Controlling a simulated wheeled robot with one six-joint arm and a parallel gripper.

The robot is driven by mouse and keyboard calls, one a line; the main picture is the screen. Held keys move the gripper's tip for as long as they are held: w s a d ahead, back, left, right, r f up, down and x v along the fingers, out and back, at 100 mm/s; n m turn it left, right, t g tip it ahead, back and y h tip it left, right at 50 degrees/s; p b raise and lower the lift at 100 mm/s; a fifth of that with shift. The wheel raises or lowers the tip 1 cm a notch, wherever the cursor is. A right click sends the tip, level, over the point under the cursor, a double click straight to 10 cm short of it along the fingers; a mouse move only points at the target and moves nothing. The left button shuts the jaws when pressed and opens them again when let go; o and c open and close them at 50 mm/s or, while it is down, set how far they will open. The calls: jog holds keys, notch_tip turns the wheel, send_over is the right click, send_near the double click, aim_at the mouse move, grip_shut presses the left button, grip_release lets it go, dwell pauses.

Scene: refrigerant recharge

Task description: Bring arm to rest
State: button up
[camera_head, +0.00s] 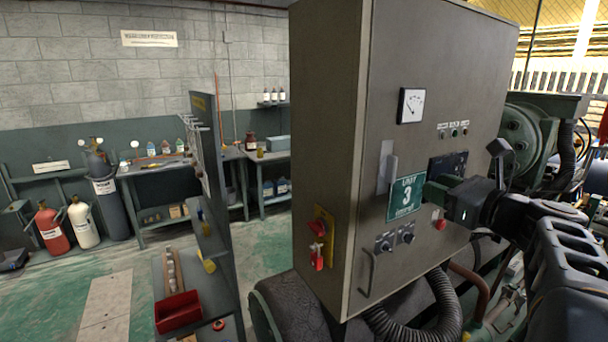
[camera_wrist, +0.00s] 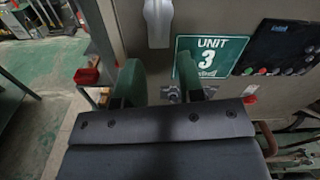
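My gripper (camera_head: 436,192) is in front of the grey control cabinet (camera_head: 325,130), just right of the green "UNIT 3" sign (camera_head: 405,197). In the wrist view, the two green fingers of my gripper (camera_wrist: 160,75) stand apart with nothing between them. The sign (camera_wrist: 211,57) and a pale handle (camera_wrist: 158,22) lie beyond the fingers there. My gripper looks close to the cabinet face. I cannot tell whether it touches it.
The cabinet carries a gauge (camera_head: 411,105), a yellow plate with a red lock (camera_head: 322,238) and knobs. Corrugated hoses (camera_head: 425,310) run below. A red bin (camera_head: 178,311) stands on a bench at left. Gas cylinders (camera_head: 110,195) stand by the far wall. Green floor between is mostly clear.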

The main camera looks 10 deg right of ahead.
jog(key=s+a+f+n+g+h, duration=0.2)
jog(key=f+n+g, duration=0.3)
jog(key=f, duration=0.4)
jog(key=s+a+f+n+g+h, duration=0.1)
jog(key=s+f+n+g+h, duration=0.15)
jog(key=f+n, duration=0.5)
jog(key=s+a+f+n+g+h+b, duration=0.3)
jog(key=s+a+f+n, duration=0.6)
jog(key=n, duration=0.7)
notch_tip(320, 180, down, 3)
jog(key=a+g, duration=0.1)
jog(key=a, duration=0.1)
jog(key=shift+a, duration=0.35)
jog(key=shift+n, duration=0.25)
